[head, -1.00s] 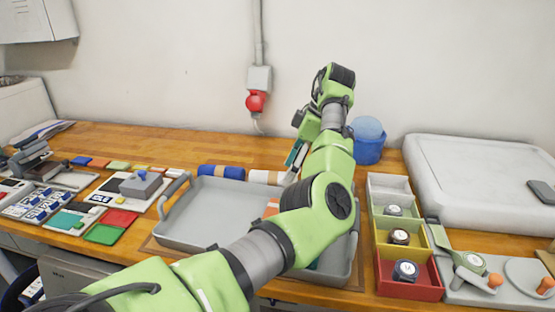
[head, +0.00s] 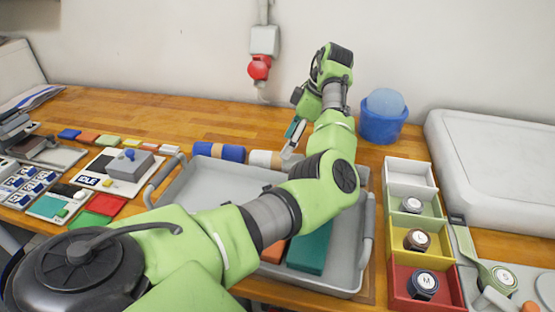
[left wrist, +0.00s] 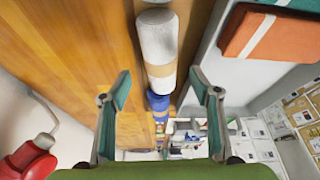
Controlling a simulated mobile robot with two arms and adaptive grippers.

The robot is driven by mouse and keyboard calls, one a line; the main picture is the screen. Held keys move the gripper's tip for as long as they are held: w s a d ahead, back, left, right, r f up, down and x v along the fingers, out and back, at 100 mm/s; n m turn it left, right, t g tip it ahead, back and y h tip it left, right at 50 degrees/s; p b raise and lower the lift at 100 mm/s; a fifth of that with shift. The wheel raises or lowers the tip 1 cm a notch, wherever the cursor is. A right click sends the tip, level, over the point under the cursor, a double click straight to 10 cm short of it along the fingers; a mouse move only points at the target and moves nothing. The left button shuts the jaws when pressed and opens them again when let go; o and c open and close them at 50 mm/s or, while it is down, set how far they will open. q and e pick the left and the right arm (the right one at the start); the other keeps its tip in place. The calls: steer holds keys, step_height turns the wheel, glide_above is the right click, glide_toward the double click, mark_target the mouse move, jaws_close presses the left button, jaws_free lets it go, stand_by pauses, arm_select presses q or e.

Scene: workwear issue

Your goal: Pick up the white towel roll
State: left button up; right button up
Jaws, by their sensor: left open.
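The white towel roll (head: 262,158), with a tan band, lies behind the grey tray, partly hidden by my left gripper (head: 292,142) in the head view. In the left wrist view the white roll (left wrist: 157,38) lies lengthwise near the middle, between the lines of the two fingers and beyond their tips. My left gripper (left wrist: 159,82) is open, with its teal-padded fingers apart and nothing held. I cannot tell whether it touches the roll. A blue roll (head: 219,152), also with a tan band, lies in line with the white one; it shows below it in the wrist view (left wrist: 158,102).
The grey tray (head: 192,193) holds orange (head: 273,252) and teal (head: 311,249) folded items. A blue bucket (head: 383,125) stands to the right of the gripper. Coloured bins (head: 426,295) with round tools are at right. A red plug (head: 259,67) hangs on the wall.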

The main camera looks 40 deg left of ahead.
mark_target(277, 161)
arm_select(q)
steer(key=shift+s+a+f, duration=0.1)
steer(key=shift+a+f, duration=0.2)
steer(key=shift+f, duration=0.35)
steer(key=x, duration=0.1)
steer(key=p+x, duration=0.2)
steer(key=x, duration=0.1)
steer(key=shift+s+a, duration=0.1)
steer(key=shift+s, duration=0.2)
steer(key=shift+a+f, duration=0.15)
steer(key=shift+f, duration=0.35)
steer(key=c, duration=1.2)
